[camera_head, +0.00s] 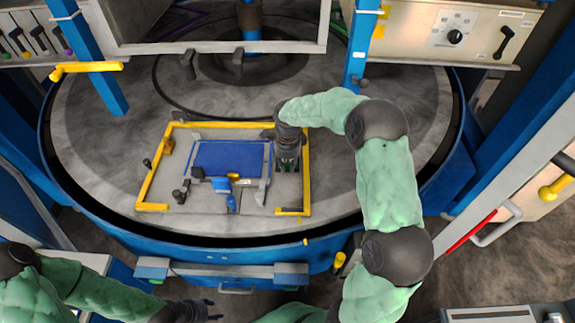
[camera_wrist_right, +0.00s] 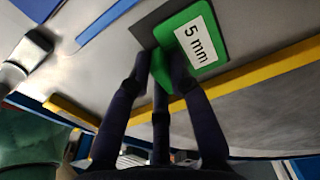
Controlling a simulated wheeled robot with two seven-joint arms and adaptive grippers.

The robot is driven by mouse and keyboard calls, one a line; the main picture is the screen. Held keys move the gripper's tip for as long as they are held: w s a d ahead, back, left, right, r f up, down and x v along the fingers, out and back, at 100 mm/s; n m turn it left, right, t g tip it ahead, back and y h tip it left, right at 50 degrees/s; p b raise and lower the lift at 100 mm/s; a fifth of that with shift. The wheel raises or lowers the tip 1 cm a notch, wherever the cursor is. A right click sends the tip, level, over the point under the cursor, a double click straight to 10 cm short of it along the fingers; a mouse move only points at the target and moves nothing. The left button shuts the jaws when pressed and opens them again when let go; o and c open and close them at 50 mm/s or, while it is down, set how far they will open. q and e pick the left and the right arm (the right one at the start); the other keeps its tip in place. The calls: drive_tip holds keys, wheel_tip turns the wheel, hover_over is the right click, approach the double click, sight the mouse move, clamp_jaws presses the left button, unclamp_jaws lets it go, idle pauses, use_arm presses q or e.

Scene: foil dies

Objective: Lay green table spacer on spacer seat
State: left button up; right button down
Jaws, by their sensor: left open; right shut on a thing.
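The green spacer (camera_wrist_right: 191,40) carries a white "5 mm" label in the right wrist view. My right gripper (camera_head: 288,167) is shut on it at the right side of the blue plate, inside the yellow frame; its fingers (camera_wrist_right: 160,68) show at the spacer's near end. A dark grey patch (camera_wrist_right: 150,27), perhaps the spacer seat, lies beside and partly behind the spacer. I cannot tell whether the spacer touches it. In the head view the gripper hides most of that spot. My left gripper (camera_head: 207,312) is open and empty at the bottom, off the table.
The round grey table (camera_head: 105,150) carries the yellow frame (camera_head: 148,190), the blue plate (camera_head: 230,160) and several small dark clamps. Blue posts (camera_head: 88,60) and a grey beam stand over its back part. The grey surface right of the frame is clear.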

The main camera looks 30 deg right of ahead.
sight(287, 165)
drive_tip(key=shift+f, duration=0.15)
drive_tip(key=c, duration=1.1)
unclamp_jaws()
drive_tip(key=shift+r, duration=0.2)
drive_tip(key=shift+r, duration=0.3)
wheel_tip(287, 165, up, 12)
drive_tip(key=shift+f+p, duration=0.25)
drive_tip(key=shift+p, duration=0.4)
